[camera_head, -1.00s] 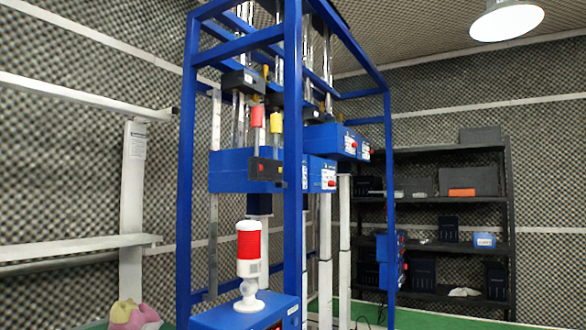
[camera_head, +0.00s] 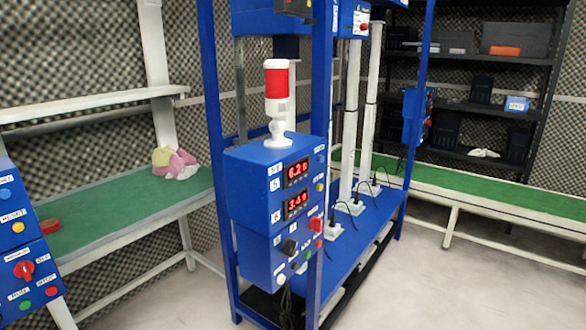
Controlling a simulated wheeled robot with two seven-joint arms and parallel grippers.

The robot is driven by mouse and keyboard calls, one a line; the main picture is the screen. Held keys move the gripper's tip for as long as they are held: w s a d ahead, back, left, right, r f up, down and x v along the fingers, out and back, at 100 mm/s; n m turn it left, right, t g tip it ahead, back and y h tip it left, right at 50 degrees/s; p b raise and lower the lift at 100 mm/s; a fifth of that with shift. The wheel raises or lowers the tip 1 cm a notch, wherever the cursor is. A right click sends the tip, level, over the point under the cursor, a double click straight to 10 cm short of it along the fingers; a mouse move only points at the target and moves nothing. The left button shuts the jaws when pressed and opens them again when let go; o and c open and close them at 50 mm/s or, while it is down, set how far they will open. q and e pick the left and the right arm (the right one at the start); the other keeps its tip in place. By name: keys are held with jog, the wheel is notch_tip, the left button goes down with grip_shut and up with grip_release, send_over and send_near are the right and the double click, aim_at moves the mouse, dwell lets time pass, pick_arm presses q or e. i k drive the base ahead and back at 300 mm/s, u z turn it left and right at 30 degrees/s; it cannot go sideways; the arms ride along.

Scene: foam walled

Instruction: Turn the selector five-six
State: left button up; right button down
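A blue control box (camera_head: 249,198) stands on the front of the blue frame, near the middle of the head view. Its front panel has two red digital displays, the upper (camera_head: 296,172) by a label that looks like 5 and the lower (camera_head: 296,205) by one that looks like 6. Below them, on a lower blue box (camera_head: 258,262), is a black selector knob (camera_head: 289,246). The knob's exact setting is too small to tell. Neither of my grippers is in view.
A red-and-white signal lamp (camera_head: 277,95) stands on top of the box. A red button (camera_head: 316,224) sits right of the knob. Another blue panel (camera_head: 22,255) with a red knob is at the left edge. A green-topped bench (camera_head: 120,215) stands behind. The grey floor at right is clear.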

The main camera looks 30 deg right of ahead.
aim_at(288, 247)
jog(key=u, duration=0.5)
jog(key=k, duration=1)
jog(key=z, duration=0.75)
jog(key=i, duration=0.8)
jog(key=z, duration=0.5)
